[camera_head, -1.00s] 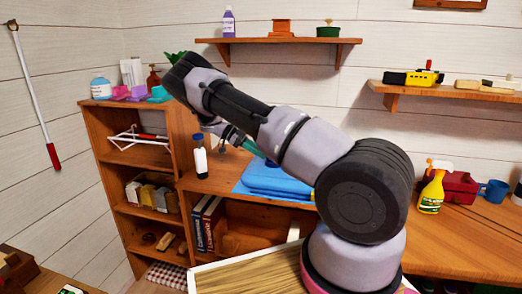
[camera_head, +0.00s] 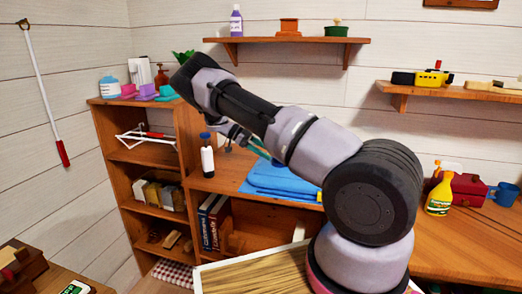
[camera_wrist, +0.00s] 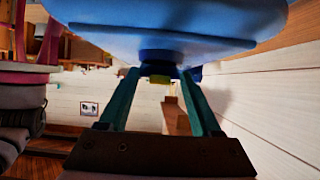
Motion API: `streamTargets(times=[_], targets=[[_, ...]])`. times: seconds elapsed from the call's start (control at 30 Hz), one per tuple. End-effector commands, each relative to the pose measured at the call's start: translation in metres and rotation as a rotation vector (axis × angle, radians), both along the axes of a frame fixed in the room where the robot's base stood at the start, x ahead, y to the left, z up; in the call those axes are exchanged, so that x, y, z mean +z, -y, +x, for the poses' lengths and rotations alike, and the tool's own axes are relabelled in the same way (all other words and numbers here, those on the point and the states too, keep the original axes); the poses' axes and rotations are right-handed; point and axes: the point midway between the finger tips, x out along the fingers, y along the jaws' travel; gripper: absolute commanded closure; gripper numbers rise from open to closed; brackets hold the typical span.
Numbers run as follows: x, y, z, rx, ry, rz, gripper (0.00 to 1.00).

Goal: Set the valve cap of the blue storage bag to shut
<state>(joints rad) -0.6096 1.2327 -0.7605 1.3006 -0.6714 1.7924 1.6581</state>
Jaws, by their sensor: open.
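The blue storage bag (camera_head: 280,182) lies folded on the wooden counter in the head view, partly behind my arm. In the wrist view the bag (camera_wrist: 160,14) fills the top of the picture. A dark blue round valve part (camera_wrist: 160,55) sits on its near face, with a small yellow piece (camera_wrist: 160,79) beside it. My gripper (camera_wrist: 161,74) is open, its two teal fingers reaching toward the bag on either side of the valve part. I cannot tell whether the fingers touch it. In the head view the gripper (camera_head: 264,154) is close to the bag, its tips hard to make out.
A white bottle with a dark blue cap (camera_head: 207,160) stands on the counter left of the gripper. A yellow spray bottle (camera_head: 439,192), a red box (camera_head: 468,190) and a blue mug (camera_head: 504,194) stand at the right. A wall shelf (camera_head: 290,40) hangs above.

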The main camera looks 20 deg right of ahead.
Motion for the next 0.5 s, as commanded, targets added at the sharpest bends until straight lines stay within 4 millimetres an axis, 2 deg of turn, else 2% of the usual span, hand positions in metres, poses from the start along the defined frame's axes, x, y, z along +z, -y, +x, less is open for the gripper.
streamTargets(times=[0.5], targets=[[0.041, -0.065, 0.044, 0.002, 0.001, -0.001, 0.35]])
